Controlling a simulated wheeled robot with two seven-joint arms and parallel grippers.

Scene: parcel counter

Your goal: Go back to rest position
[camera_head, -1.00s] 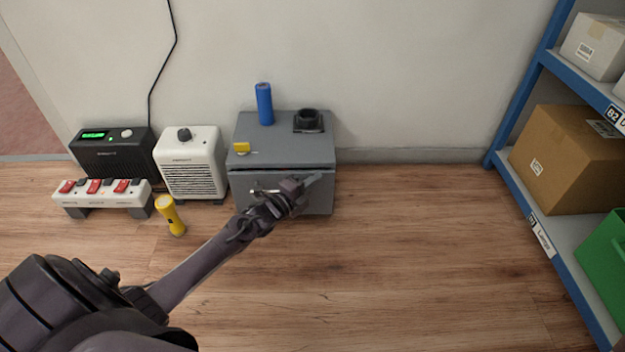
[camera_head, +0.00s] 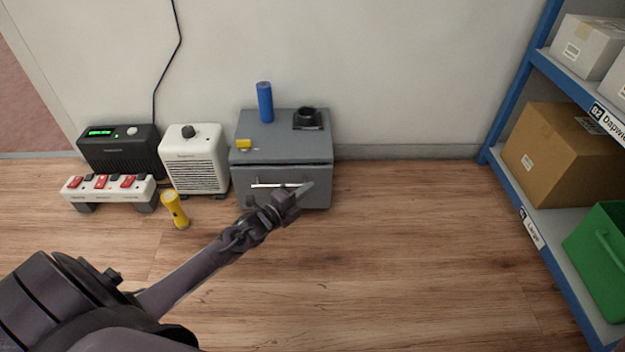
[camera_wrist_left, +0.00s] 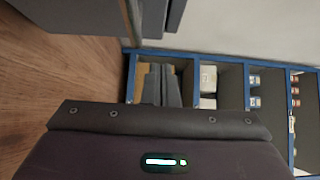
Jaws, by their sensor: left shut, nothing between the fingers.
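My left gripper (camera_head: 304,190) is in front of the grey drawer cabinet (camera_head: 285,151). Its fingers are shut with nothing between them, and they point up and to the right. The fingers overlap the right part of the drawer front in the head view; I cannot tell how wide the gap to it is. The drawer's bar handle (camera_head: 268,185) shows just left of the fingers. In the left wrist view the closed fingers (camera_wrist_left: 160,84) show against the shelf. My right gripper is in neither view.
A blue cylinder (camera_head: 265,102), a black holder (camera_head: 307,118) and a yellow block (camera_head: 243,144) are on the cabinet. A yellow flashlight (camera_head: 174,210), white heater (camera_head: 195,160), black box (camera_head: 118,152) and switch strip (camera_head: 110,190) stand left. A blue shelf (camera_head: 507,95) stands right; floor between is clear.

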